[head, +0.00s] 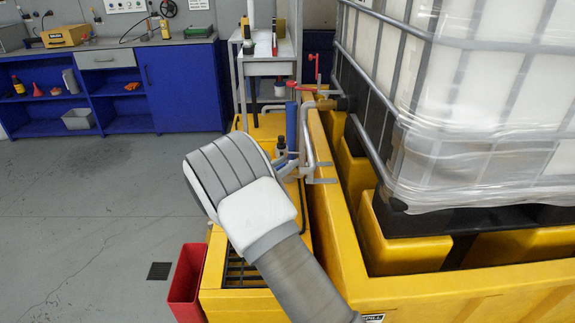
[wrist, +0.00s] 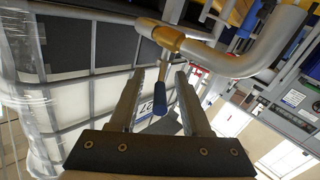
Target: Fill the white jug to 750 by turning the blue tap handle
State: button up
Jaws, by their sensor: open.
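The blue tap handle (wrist: 170,96) shows in the wrist view, below a brass valve (wrist: 160,36) on a bent grey pipe (wrist: 245,62). My gripper (wrist: 160,76) is open, with one finger on each side of the handle in that picture. I cannot tell how deep the handle sits between the fingers; they are not closed on it. In the head view my gripper (head: 318,172) is beside the bent pipe (head: 308,140) at the yellow bund's edge. I cannot make out the white jug in either view; my arm covers part of the yellow stand.
The caged white tank (head: 480,90) stands in the yellow bund (head: 345,265) on the right. A red valve handle (head: 294,86) and a grey trolley (head: 268,68) are behind my gripper. A red bin (head: 187,285) stands front left. The floor at left is clear.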

jog(key=shift+w+d, duration=0.45)
jog(key=shift+w, duration=0.05)
grip_shut()
dwell(1.2)
